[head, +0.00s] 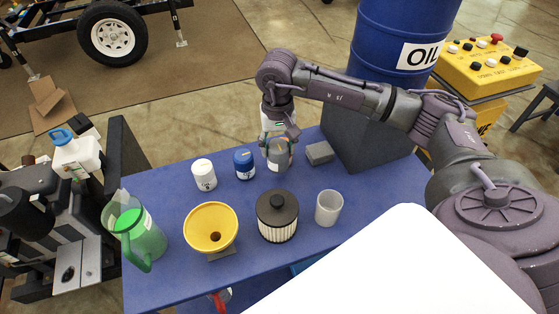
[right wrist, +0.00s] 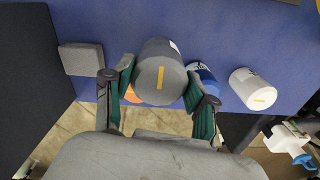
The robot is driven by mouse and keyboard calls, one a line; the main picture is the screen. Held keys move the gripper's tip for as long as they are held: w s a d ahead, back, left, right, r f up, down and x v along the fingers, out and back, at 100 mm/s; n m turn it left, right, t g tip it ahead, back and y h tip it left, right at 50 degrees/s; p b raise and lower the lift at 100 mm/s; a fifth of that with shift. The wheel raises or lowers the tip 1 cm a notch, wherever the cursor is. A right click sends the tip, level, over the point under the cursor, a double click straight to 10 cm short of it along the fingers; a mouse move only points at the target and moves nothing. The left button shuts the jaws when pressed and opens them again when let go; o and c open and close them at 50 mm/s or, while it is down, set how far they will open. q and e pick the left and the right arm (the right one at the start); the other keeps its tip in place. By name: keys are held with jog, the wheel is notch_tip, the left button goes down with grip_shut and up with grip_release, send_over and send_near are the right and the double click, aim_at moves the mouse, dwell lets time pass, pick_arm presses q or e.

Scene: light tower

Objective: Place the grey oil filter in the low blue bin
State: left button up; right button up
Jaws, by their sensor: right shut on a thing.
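The grey oil filter (head: 279,155) is a grey cylinder at the back of the blue table (head: 165,290). My right gripper (head: 280,140) is shut on it from above. My left gripper is out of view.
A white filter (head: 204,175), a blue filter (head: 245,164) and a grey block (head: 319,153) stand near the held filter.

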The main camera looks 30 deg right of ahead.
aim_at(278, 163)
jog(key=shift+f+p, duration=0.35)
jog(key=shift+f, duration=2.9)
jog(key=o, duration=1.4)
